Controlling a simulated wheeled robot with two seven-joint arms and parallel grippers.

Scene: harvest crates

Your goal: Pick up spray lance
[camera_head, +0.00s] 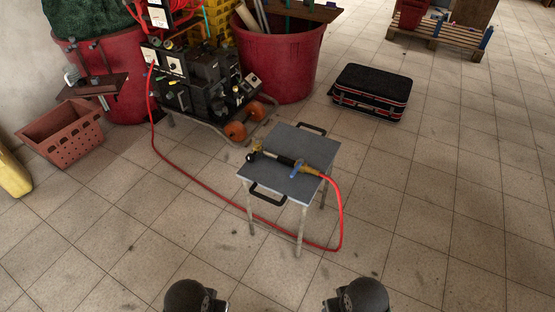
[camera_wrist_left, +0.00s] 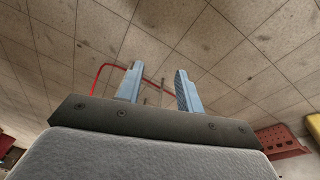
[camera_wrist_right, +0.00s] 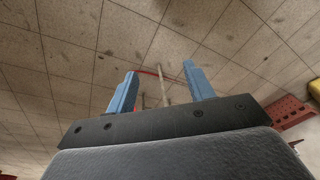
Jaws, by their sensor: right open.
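The spray lance (camera_head: 282,160) lies across the top of a small grey table (camera_head: 287,184). It has a brass-coloured tip at its left end, a dark shaft and a blue lever near its right end. A red hose (camera_head: 341,215) joins its right end, drops over the table's right side and runs along the floor. My left gripper shows in the left wrist view (camera_wrist_left: 156,85) with its fingers apart and nothing between them. My right gripper shows in the right wrist view (camera_wrist_right: 160,88), open and empty. Neither gripper's fingers show in the head view.
A dark machine (camera_head: 205,85) on a wheeled frame stands behind the table, with red tubs (camera_head: 279,62) nearby. A black case (camera_head: 370,92) lies at right. A reddish crate (camera_head: 65,132) and a yellow container (camera_head: 13,174) are at left.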

